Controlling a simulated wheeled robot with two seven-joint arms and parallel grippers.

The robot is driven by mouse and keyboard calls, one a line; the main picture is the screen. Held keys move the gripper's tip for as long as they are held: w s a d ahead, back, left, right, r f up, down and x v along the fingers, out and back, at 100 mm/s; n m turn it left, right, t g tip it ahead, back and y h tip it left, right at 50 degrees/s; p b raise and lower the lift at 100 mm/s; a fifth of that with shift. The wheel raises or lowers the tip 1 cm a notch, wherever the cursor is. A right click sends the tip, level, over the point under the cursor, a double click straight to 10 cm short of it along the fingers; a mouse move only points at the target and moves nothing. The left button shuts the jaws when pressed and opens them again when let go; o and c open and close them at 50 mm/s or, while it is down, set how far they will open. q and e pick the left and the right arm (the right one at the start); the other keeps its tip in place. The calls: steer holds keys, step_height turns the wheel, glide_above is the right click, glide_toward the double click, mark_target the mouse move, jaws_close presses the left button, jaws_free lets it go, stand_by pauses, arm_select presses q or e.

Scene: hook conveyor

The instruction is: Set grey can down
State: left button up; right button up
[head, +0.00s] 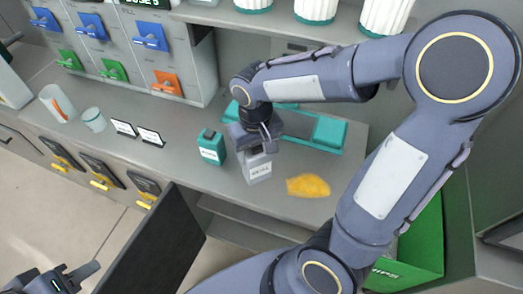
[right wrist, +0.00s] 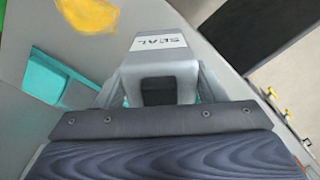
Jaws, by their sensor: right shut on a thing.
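The grey can (head: 257,172) has a white label and is over the grey counter, near its front edge. My right gripper (head: 254,146) is shut on it from above. In the right wrist view the can (right wrist: 158,62) sits between the two fingers, its label reading "SEAL". Whether its base touches the counter I cannot tell. A teal can (head: 211,150) with a white label stands just left of it. My left gripper (head: 62,280) is at the bottom left corner, empty, with its fingers apart, partly cut off by the picture edge.
A teal tray (head: 328,134) lies behind the grey can. A yellow patch (head: 308,186) is on the counter to the right. A dark open door (head: 155,245) stands in front.

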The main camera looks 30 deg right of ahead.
steer(key=w+d+f, duration=0.4)
steer(key=w+f, duration=0.1)
steer(key=f, duration=0.4)
steer(key=shift+d+f+p, duration=0.3)
steer(key=shift+f+p, duration=0.05)
steer(key=shift+p, duration=0.1)
steer(key=shift+f, duration=0.2)
steer(key=o, duration=1.6)
steer(key=shift+s, duration=0.1)
